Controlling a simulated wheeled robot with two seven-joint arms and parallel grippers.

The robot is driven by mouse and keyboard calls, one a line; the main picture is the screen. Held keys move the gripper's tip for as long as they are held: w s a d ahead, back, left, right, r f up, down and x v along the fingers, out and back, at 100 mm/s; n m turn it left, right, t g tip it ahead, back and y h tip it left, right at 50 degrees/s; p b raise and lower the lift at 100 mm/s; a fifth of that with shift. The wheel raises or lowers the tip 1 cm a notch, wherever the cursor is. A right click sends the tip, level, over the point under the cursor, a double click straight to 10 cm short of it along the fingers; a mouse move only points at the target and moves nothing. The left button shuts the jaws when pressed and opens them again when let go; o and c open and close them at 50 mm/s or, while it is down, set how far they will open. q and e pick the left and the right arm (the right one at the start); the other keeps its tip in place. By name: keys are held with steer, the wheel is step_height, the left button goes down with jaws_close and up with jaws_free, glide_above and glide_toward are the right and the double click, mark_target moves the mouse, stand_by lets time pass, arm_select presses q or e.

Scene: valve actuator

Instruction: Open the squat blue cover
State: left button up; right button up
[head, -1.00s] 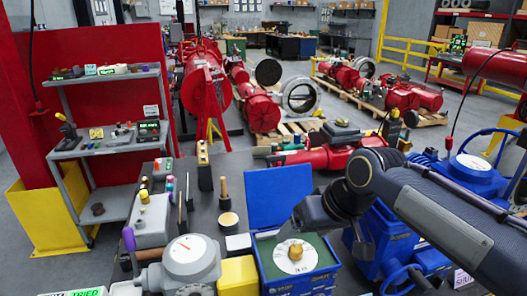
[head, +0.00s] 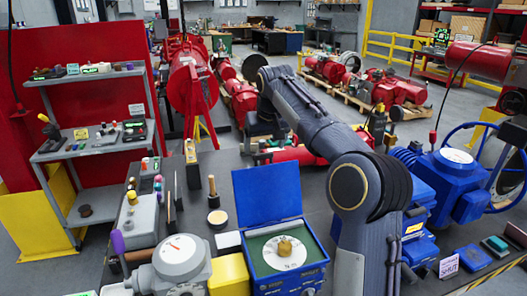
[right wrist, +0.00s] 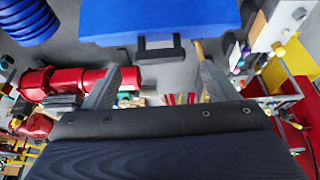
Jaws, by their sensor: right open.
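The squat blue cover (head: 267,195) is the hinged lid of a blue box (head: 290,284). It stands upright, swung back from the box. Inside the box, a green plate carries a white dial (head: 299,259) with a brass knob (head: 285,247). My right gripper (head: 262,151) is beyond the raised cover, apart from it; its fingers are small and partly hidden here. In the right wrist view, my right gripper (right wrist: 158,84) is open and empty. A blue panel that looks like the cover (right wrist: 205,18) lies ahead, with a dark handle (right wrist: 160,48). My left gripper is out of view.
A grey gauge housing (head: 182,262) and yellow block (head: 230,275) stand left of the box. A wooden-handled tool (head: 212,190) and several small items stand on the dark table. A blue actuator (head: 455,172) is at the right. A grey shelf (head: 92,146) stands left.

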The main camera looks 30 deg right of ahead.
mark_target(263, 157)
steer(key=shift+x, duration=1.7)
steer(key=shift+c, duration=0.3)
steer(key=c, duration=1.3)
steer(key=s+t+b, duration=0.1)
steer(key=b, duration=0.1)
steer(key=s+r+t+b, duration=0.1)
steer(key=s+b, duration=0.1)
steer(key=b, duration=0.1)
steer(key=s+a+r+t+b, duration=0.1)
steer(key=b, duration=0.2)
steer(key=shift+s+a+h, duration=0.1)
steer(key=shift+s+h, duration=0.2)
steer(key=shift+s, duration=0.1)
